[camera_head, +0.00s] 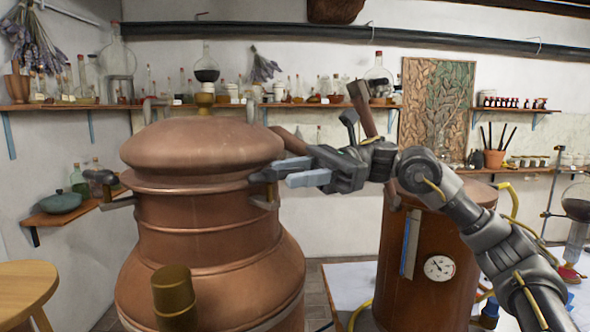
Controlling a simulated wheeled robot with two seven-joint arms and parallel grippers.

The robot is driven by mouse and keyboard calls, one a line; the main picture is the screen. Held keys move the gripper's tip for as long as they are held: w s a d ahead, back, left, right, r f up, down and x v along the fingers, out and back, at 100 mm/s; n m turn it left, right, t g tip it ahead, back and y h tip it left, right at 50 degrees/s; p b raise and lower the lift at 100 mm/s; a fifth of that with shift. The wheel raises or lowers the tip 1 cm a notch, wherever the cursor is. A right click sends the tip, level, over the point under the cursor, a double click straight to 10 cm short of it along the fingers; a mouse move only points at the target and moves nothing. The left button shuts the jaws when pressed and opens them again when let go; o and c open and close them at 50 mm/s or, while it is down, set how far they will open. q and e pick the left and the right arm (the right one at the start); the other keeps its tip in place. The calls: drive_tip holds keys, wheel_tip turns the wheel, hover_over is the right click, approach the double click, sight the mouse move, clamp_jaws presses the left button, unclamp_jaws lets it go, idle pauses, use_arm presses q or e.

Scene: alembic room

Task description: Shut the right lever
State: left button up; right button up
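The copper still (205,225) stands left of centre with its domed lid (200,145) seated on the body. At its right side a small metal bracket (267,202) shows at the rim. The right lever itself cannot be made out clearly, as my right gripper covers that area. My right gripper (272,180) reaches in from the right at rim height, its two pale fingers apart and pointing left at the still's side. Nothing shows between them; contact cannot be told. My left gripper is not in view.
A second copper vessel (425,265) with a dial gauge (439,268) stands behind my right arm on a pale table (350,285). A round wooden stool (25,288) is at the lower left. Shelves of bottles (70,106) line the walls.

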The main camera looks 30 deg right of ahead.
clamp_jaws()
